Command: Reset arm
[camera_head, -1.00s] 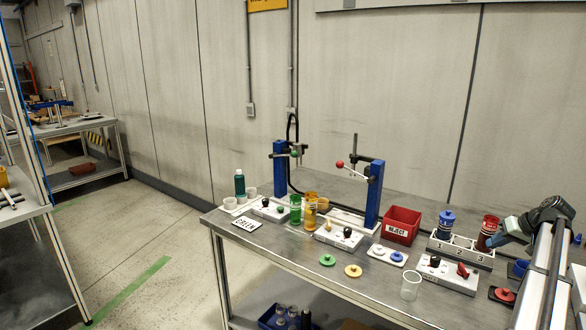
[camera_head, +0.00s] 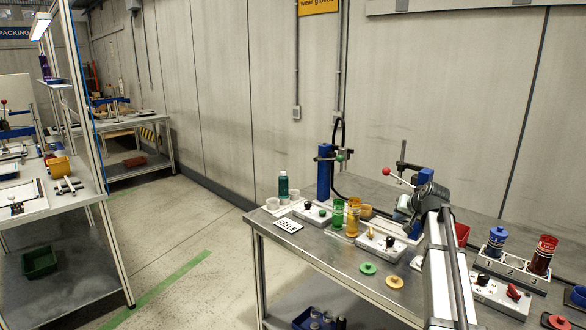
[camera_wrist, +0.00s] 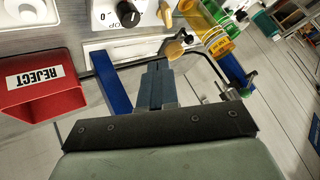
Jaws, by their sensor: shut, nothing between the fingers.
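My gripper (camera_wrist: 157,82) is shut and empty in the wrist view, its blue-grey fingers together. In the head view my arm reaches over the workbench, and its end is near the right blue pump stand (camera_head: 423,182) with the red-knobbed lever (camera_head: 387,171). In the wrist view the red REJECT bin (camera_wrist: 38,95) lies left of the fingers.
The bench (camera_head: 330,262) holds a GREEN sign (camera_head: 288,225), a green disc (camera_head: 368,268), a yellow disc (camera_head: 395,281) and control boxes. A numbered rack (camera_head: 512,267) holds blue (camera_head: 496,241) and red (camera_head: 543,255) cylinders. Another bench stands at left across open floor.

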